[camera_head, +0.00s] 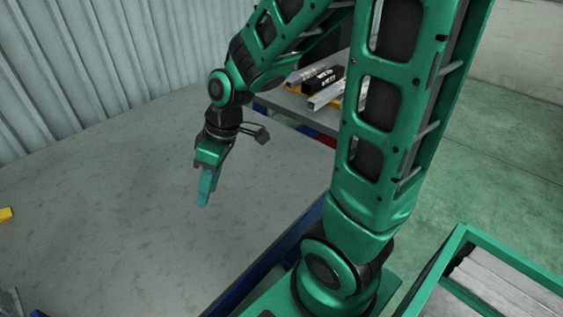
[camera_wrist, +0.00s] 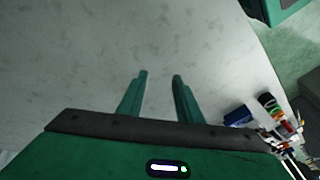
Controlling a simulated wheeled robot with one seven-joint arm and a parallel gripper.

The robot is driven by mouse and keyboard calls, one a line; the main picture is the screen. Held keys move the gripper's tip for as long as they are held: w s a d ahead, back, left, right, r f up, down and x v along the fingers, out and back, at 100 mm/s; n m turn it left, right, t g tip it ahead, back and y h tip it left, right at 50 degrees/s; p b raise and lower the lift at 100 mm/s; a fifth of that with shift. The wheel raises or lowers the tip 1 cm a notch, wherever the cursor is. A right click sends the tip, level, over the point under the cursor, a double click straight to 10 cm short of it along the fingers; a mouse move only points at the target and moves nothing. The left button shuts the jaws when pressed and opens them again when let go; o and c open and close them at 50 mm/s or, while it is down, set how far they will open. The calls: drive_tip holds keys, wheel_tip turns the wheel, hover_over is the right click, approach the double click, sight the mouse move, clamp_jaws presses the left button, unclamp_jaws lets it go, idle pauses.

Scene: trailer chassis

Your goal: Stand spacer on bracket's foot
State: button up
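My gripper (camera_head: 204,201) hangs above the bare grey tabletop in the head view, fingers pointing down. In the wrist view its two teal fingers (camera_wrist: 160,78) stand apart with nothing between them, over plain grey surface. No spacer or bracket can be identified for certain. A small yellow piece (camera_head: 5,214) is cut off by the left edge of the head view, well left of my gripper. A grey metal-looking part (camera_head: 9,302) shows in the bottom left corner, also cut off. I cannot tell whether either is a task object.
The grey table (camera_head: 110,200) is mostly clear. A corrugated wall (camera_head: 80,70) rises behind it. A black box (camera_head: 322,77) and metal bars lie on a surface beyond the table. A green-framed bin (camera_head: 455,240) with grey slabs stands bottom right. A blue block (camera_wrist: 238,116) shows in the wrist view.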

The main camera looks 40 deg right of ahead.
drive_tip(key=s+d+r+m+h, duration=0.1)
drive_tip(key=s+d+r+m, duration=0.2)
drive_tip(key=s+d+m, duration=0.4)
drive_tip(key=s+d+r+m+g+h, duration=0.1)
drive_tip(key=s+d+r+m+h, duration=0.1)
drive_tip(key=s+d+m, duration=0.4)
drive_tip(key=s+d+r, duration=0.1)
drive_tip(key=s+d, duration=0.2)
drive_tip(key=d, duration=0.3)
drive_tip(key=shift+s+r+m+g, duration=0.2)
drive_tip(key=shift+s+m+g, duration=0.1)
drive_tip(key=shift+m, duration=0.1)
drive_tip(key=shift+d, duration=0.1)
drive_tip(key=shift+w+f+h, duration=0.25)
drive_tip(key=shift+w+h, duration=0.05)
drive_tip(key=shift+w, duration=0.25)
